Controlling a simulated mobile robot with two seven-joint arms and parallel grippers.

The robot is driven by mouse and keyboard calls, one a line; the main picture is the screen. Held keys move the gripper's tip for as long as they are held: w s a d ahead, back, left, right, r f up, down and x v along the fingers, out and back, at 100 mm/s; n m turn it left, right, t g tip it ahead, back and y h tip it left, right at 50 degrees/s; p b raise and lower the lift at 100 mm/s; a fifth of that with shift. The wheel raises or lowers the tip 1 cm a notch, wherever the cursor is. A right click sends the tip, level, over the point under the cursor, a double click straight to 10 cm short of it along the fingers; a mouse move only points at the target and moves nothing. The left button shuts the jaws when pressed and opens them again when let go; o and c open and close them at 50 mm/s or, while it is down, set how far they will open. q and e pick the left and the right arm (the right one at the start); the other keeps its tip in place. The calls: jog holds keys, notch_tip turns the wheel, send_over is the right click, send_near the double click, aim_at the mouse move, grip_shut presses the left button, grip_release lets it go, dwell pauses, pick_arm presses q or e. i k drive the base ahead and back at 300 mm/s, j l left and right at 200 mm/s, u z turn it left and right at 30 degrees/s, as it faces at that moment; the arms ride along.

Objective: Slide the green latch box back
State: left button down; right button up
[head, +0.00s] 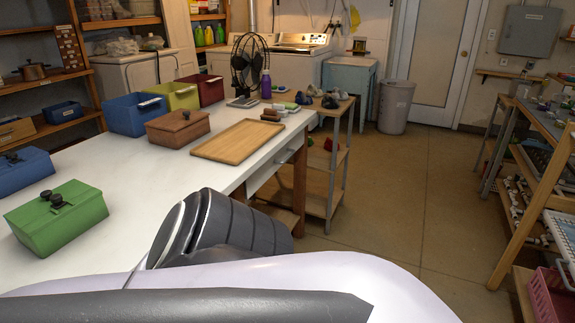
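The green latch box (62,222) sits on the white table at the lower left of the head view. Its lid looks closed, with dark round knobs on top of the lid. A blue box (22,172) of similar shape stands just behind it at the left edge, with dark knobs too. A brown latch box (178,128) stands farther back near the middle of the table. Neither of my grippers shows; only links of my own arm fill the bottom foreground, apart from the green box in the picture.
The white table (112,176) has bare surface right of and behind the green box. A wooden tray (238,141) lies near its right edge. Blue (137,116), yellow (176,97) and red (205,90) bins line the back. A black fan (247,65) stands beyond. Open floor lies right.

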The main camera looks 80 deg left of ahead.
aim_at(50, 232)
jog(key=u, duration=4.05)
